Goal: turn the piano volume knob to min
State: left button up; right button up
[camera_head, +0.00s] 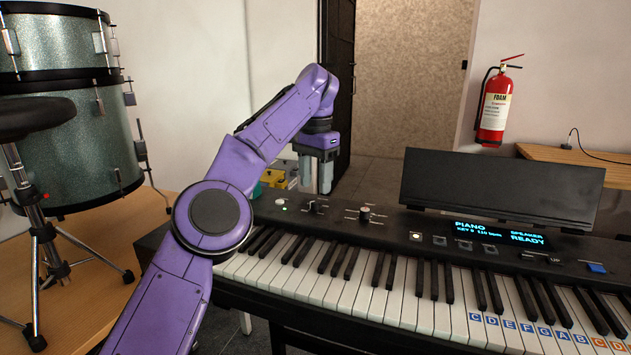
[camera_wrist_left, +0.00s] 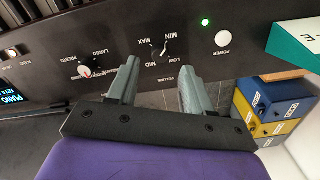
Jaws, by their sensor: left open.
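The piano (camera_head: 390,240) stands across the front, with its control panel along the back edge. The volume knob (camera_head: 314,206) is a small dark knob near the panel's left end. In the left wrist view the volume knob (camera_wrist_left: 158,50) sits among the MIN, LOW, MID and MAX labels, which appear upside down; I cannot tell its exact setting. My left gripper (camera_head: 316,180) points down just above and behind this knob. In the left wrist view my left gripper (camera_wrist_left: 160,76) is open and empty, its fingertips apart from the knob. My right gripper is out of view.
A tempo knob (camera_head: 364,213) and a white power button (camera_head: 280,202) with a green light flank the volume knob. A music stand (camera_head: 500,185) rises from the piano at right. Drums (camera_head: 75,150) stand at left. Blue and yellow boxes (camera_wrist_left: 272,105) lie behind the piano.

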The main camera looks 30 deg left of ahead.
aim_at(315, 201)
pick_arm(q)
notch_tip(315, 201, up, 6)
jog(key=p, duration=0.4)
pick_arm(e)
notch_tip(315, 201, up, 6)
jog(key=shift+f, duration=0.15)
